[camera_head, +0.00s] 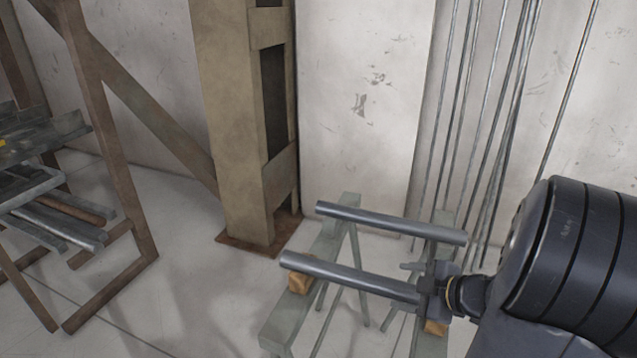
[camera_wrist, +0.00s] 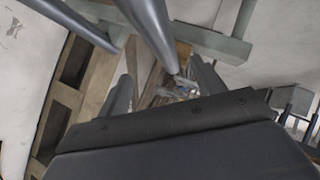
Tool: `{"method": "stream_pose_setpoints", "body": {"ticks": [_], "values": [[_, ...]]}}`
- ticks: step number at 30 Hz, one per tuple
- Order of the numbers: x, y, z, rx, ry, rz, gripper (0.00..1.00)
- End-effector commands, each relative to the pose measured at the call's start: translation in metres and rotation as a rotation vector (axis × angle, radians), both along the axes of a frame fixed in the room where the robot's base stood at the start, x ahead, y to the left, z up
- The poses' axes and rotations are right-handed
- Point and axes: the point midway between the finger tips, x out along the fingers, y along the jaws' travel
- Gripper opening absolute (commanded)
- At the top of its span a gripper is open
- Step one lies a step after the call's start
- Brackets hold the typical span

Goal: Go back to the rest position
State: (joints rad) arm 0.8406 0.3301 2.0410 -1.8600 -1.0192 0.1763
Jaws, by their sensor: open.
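My gripper (camera_head: 412,283) is at the lower right of the head view, open, beside the right end of the near grey pipe (camera_head: 345,276). It overlaps that end in the picture; I cannot tell whether they touch. A second grey pipe (camera_head: 390,222) lies behind, roughly parallel. Both pipes rest across green-grey sawhorses (camera_head: 340,222). In the wrist view, a pipe (camera_wrist: 150,32) runs in from the top towards the space between the fingers, and another pipe (camera_wrist: 70,20) shows at upper left. The dark gripper body fills the lower part of that view.
Wooden blocks (camera_head: 301,275) sit on the sawhorses by the near pipe. A steel column (camera_head: 235,130) stands behind at left. A rack (camera_head: 110,140) with metal stock is at far left. Thin rods (camera_head: 480,110) lean against the white wall. Floor between rack and sawhorses is clear.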

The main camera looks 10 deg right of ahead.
Motion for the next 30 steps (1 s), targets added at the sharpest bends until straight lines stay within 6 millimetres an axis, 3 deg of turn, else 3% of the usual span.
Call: {"method": "stream_pose_setpoints", "body": {"ticks": [19,22,30], "values": [[0.079,0.045,-0.063,0.002,0.003,0.002,0.65],[0.079,0.043,-0.043,-0.001,-0.002,0.0,0.65],[0.078,0.043,-0.035,0.001,0.001,0.0,0.65]]}}
